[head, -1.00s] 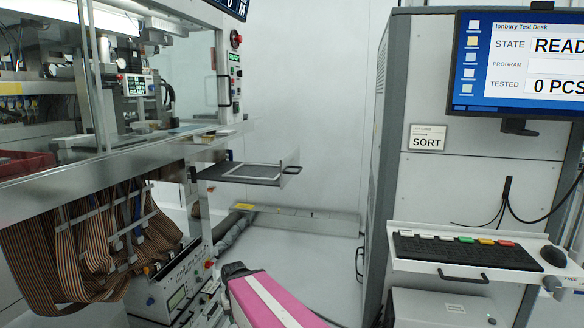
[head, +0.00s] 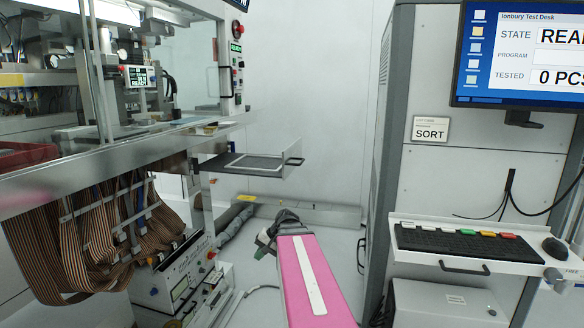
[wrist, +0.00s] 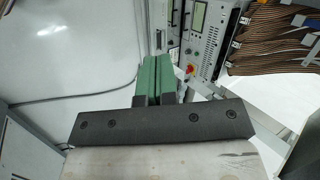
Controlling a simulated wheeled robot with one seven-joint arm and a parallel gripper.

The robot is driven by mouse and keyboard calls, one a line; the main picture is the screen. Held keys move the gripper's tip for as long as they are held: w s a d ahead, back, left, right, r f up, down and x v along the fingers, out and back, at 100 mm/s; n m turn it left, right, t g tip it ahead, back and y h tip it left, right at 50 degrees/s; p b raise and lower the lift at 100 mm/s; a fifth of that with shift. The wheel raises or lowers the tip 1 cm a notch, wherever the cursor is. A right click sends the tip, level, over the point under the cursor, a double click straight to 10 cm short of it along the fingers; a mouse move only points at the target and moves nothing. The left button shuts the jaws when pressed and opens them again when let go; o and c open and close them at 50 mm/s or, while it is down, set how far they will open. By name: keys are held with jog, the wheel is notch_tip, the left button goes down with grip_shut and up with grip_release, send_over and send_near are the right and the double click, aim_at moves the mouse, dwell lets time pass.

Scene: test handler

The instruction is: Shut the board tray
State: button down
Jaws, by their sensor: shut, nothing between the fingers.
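The board tray (head: 245,167) is a flat dark tray with a pale frame line on it. It sticks out to the right from the test machine, with an upright clear end panel (head: 290,150) and a dark handle (head: 295,162) at its outer end. My gripper (head: 262,243) is below the tray and apart from it, at the end of my pink arm. Its two green fingers lie side by side, shut and empty, in the wrist view (wrist: 158,62). The tray does not show in the wrist view.
Ribbon cables (head: 90,230) hang under the machine's front ledge at left, above instrument boxes (head: 180,285). A grey cabinet with a keyboard shelf (head: 470,245) and monitor (head: 520,55) stands at right. The floor between has a hose (head: 232,220) and a low rail (head: 310,215).

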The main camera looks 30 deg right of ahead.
jog(key=w+d+r+m+t+y, duration=0.25)
jog(key=d+r+t+y, duration=0.2)
jog(key=d+r, duration=1)
jog(key=t+y, duration=0.3)
jog(key=t, duration=0.1)
send_near(286, 165)
jog(key=shift+h, duration=0.25)
jog(key=x, duration=0.7)
jog(key=shift+a+r, duration=0.1)
jog(key=shift+a, duration=0.25)
jog(key=shift+a, duration=0.1)
jog(key=x, duration=3.6)
jog(key=shift+w+d+r, duration=0.2)
jog(key=shift+w+r, duration=0.05)
jog(key=shift+w, duration=0.1)
jog(key=shift+s, duration=0.15)
